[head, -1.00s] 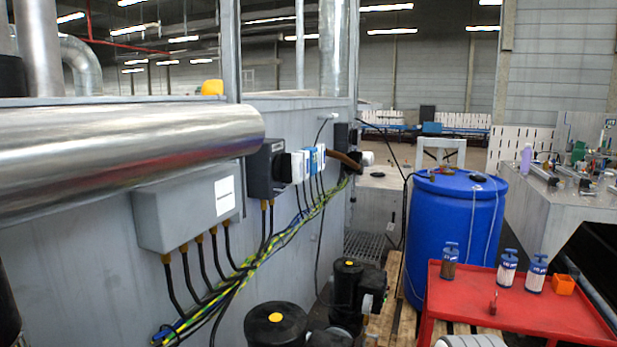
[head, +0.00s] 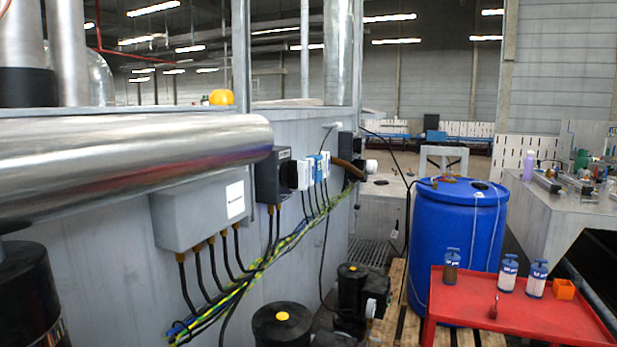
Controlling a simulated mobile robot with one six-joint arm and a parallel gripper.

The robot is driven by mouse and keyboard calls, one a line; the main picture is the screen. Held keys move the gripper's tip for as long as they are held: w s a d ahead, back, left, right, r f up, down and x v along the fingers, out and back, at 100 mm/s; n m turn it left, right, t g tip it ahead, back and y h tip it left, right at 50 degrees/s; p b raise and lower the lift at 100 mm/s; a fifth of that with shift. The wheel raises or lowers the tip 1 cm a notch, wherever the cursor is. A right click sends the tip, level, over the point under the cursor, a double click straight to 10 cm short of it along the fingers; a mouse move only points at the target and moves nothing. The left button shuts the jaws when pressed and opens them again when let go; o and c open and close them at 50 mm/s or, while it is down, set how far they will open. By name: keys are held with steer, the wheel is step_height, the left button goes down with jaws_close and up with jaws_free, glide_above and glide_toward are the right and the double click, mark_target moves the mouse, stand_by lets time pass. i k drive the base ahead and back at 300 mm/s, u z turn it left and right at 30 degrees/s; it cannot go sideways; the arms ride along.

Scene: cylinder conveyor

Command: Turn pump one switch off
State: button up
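A dark grey switch box (head: 267,178) is fixed to the grey metal wall, with a black knob-like part (head: 289,173) on its right side. White and blue units (head: 313,170) sit in a row just beyond it. I cannot read which switch belongs to pump one, nor any switch position. Two dark pumps stand low by the wall: one has a yellow dot on its top (head: 283,317), the other (head: 351,290) is just behind it. My gripper is not in view.
A large silver pipe (head: 130,160) juts across the left above a light grey junction box (head: 203,213). Cables (head: 262,265) run along the wall. A blue drum (head: 455,240) and a red cart (head: 500,312) with bottles stand right. A wooden pallet (head: 393,295) lies between.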

mark_target(291, 175)
steer(key=k, duration=1.15)
steer(key=z, duration=0.5)
steer(key=i, duration=2.25)
steer(key=u, duration=1.15)
steer(key=i, duration=0.3)
